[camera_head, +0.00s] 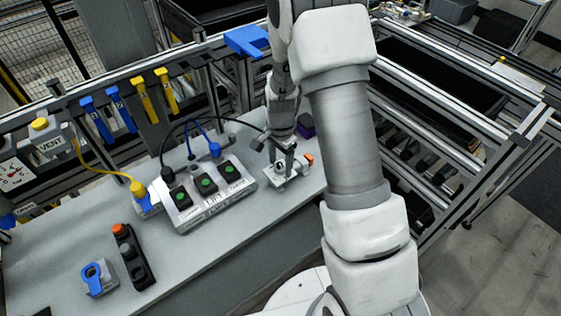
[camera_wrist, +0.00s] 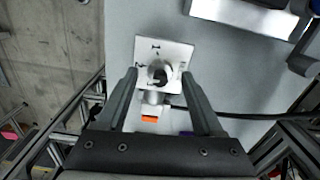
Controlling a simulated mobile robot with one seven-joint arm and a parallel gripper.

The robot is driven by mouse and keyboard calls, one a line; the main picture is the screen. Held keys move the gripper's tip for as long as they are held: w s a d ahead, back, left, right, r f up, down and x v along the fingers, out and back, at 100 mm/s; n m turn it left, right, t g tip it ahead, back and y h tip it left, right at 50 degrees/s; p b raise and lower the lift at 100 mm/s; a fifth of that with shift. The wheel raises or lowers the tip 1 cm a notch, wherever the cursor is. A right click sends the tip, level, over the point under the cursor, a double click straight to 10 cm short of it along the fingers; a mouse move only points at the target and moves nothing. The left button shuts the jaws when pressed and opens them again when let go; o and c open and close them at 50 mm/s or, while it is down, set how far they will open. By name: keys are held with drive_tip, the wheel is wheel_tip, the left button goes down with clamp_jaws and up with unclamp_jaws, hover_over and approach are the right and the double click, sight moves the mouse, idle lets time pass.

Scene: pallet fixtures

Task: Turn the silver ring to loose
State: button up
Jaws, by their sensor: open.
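The silver ring (camera_wrist: 158,73) sits on a small white plate (camera_wrist: 176,52) with dark marks, seen in the wrist view. A dark centre shows in the ring, and a pale cylinder with an orange end (camera_wrist: 149,118) lies on its near side. My gripper (camera_wrist: 159,75) is open, with one finger on each side of the ring and a gap visible on both sides. I cannot tell how deep the fingertips reach. In the head view my gripper (camera_head: 284,160) is over the white plate (camera_head: 293,179), hiding much of the ring.
A grey box with black switches and green buttons (camera_head: 205,185) stands left of the plate, with cables looping behind. A black box with a red button (camera_head: 131,256) and a blue-handled fixture (camera_head: 97,277) lie farther left. A dark cable (camera_wrist: 230,115) runs near the right finger.

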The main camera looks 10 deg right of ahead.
clamp_jaws()
drive_tip(key=shift+n, duration=0.3)
drive_tip(key=n+b, duration=0.2)
drive_tip(key=n, duration=0.1)
drive_tip(key=shift+w+f+b, duration=0.1)
drive_tip(key=shift+b, duration=0.2)
drive_tip(key=n+b, duration=0.2)
drive_tip(key=n, duration=0.4)
drive_tip(key=shift+a, duration=0.1)
drive_tip(key=n+b, duration=0.1)
drive_tip(key=n, duration=0.4)
drive_tip(key=shift+a, duration=0.1)
drive_tip(key=shift+n, duration=2.3)
drive_tip(key=shift+a, duration=0.1)
